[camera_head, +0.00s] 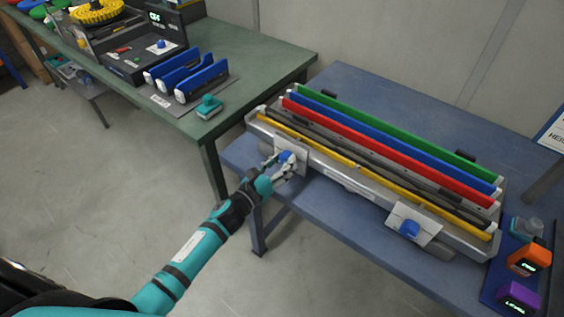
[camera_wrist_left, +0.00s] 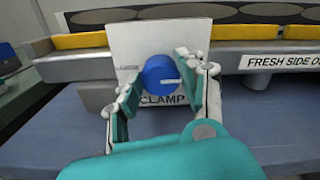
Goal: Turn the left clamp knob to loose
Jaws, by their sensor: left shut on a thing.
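The left clamp knob (camera_head: 286,156) is blue and round, on a white plate (camera_head: 292,146) at the left front of the long chassis. In the left wrist view the knob (camera_wrist_left: 160,75) has a white pointer line toward the right, above the word CLAMP on its plate (camera_wrist_left: 125,50). My left gripper (camera_head: 284,165) is at this knob, with its fingers (camera_wrist_left: 158,85) on both sides of it, shut on it. A second blue clamp knob (camera_head: 409,229) sits on a plate at the right front. My right gripper is not in view.
The chassis holds long green (camera_head: 390,130), blue, red and yellow bars on a blue table (camera_head: 385,95). Orange (camera_head: 529,259) and purple (camera_head: 518,297) blocks stand at the right. A green table (camera_head: 255,60) with blue-and-white pieces stands at the left, with floor between.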

